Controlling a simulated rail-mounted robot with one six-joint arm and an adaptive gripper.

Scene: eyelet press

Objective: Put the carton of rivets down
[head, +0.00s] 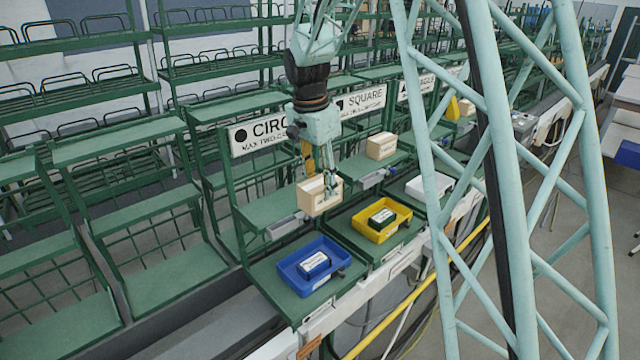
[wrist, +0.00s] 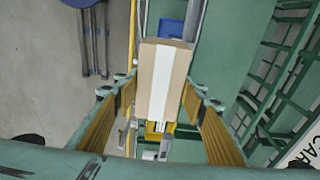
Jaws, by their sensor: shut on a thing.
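The carton (head: 316,197) is a pale tan box. In the wrist view the carton (wrist: 152,78) shows a white strip along its face and sits between the two ochre-padded fingers. My gripper (head: 323,178) is shut on it, pointing down, in front of the bay with the CIRCLE sign (head: 262,133). The carton looks to be above and behind the blue tray (head: 290,272), near the edge of the bay's upper green shelf (head: 268,208). I cannot tell whether its underside touches anything.
The blue tray holds a white-topped box (head: 314,263). Another tan carton (head: 381,146) stands on the shelf under the SQUARE sign (head: 362,101). Empty green shelving bays lie to the left.

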